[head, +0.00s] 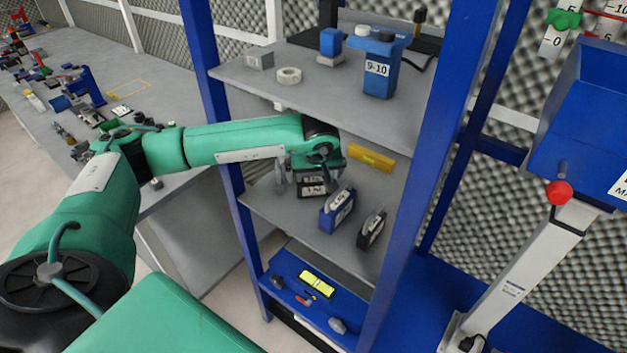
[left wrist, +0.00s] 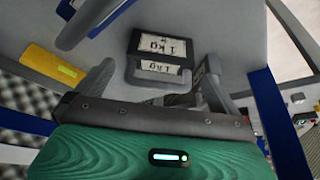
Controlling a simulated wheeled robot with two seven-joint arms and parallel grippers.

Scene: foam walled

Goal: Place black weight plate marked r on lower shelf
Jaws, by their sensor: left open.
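A black weight (head: 312,186) with white labels stands on the grey middle shelf (head: 275,212). My left gripper (head: 303,180) is open at this weight. In the left wrist view the fingers of my left gripper (left wrist: 155,88) are apart, with the weight between or just beyond them; contact is unclear. A second black weight (head: 371,229) leans on the same shelf at the right. The lower blue shelf (head: 285,268) is below. My right gripper is out of view.
A blue weight (head: 337,211) stands between the two black ones. A yellow bar (head: 371,158) lies behind. The lower shelf holds a yellow-green level (head: 317,284) and small items. The upper shelf (head: 330,92) and blue posts (head: 420,150) bound the space.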

